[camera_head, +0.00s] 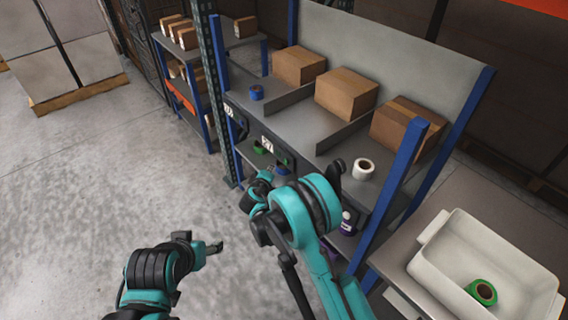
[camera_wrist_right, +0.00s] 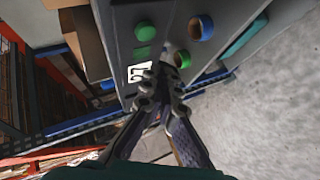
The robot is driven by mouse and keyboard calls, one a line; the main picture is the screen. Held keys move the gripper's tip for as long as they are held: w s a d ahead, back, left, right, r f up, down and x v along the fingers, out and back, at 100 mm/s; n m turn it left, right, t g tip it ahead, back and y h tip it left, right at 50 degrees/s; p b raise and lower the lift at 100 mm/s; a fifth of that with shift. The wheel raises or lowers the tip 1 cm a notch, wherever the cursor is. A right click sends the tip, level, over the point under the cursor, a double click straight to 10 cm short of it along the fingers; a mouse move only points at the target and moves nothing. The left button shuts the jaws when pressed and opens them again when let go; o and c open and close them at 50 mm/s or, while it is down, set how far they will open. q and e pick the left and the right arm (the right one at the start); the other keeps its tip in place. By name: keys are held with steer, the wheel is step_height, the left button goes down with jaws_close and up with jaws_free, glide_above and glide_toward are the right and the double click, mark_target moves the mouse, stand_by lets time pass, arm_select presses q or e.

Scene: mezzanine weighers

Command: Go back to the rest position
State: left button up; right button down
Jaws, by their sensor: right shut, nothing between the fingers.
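My right gripper (camera_head: 277,170) is in front of the shelf's lower weighing deck, partly hidden behind my own arm. In the right wrist view its two fingers (camera_wrist_right: 163,84) come together, shut and empty, in front of the grey panel with a number label (camera_wrist_right: 139,72). My left gripper (camera_head: 214,247) is low at the left, over bare floor, apart from everything. Its finger gap is too small to make out.
A blue-framed shelf (camera_head: 400,165) holds cardboard boxes (camera_head: 345,92), a white roll (camera_head: 363,169) and a blue roll (camera_head: 256,92). A white tote (camera_head: 520,262) with a green roll (camera_head: 482,292) stands at lower right. The floor at left (camera_head: 100,185) is clear.

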steer(key=shift+s+a, duration=0.4)
steer(key=shift+a, duration=0.15)
steer(key=shift+r, duration=0.1)
steer(key=s+d+r+m+g, duration=0.4)
steer(key=s+d+r+m, duration=0.2)
steer(key=s+d+r, duration=1)
steer(key=s+d+m+y, duration=0.1)
steer(key=s+m, duration=0.1)
steer(key=s, duration=0.9)
steer(key=s+d+m+g+y, duration=0.1)
steer(key=s+d+m+y, duration=0.1)
steer(key=s, duration=0.8)
steer(key=shift+s+d+r+m, duration=0.3)
steer(key=shift+s+m, duration=0.05)
steer(key=shift+m, duration=0.35)
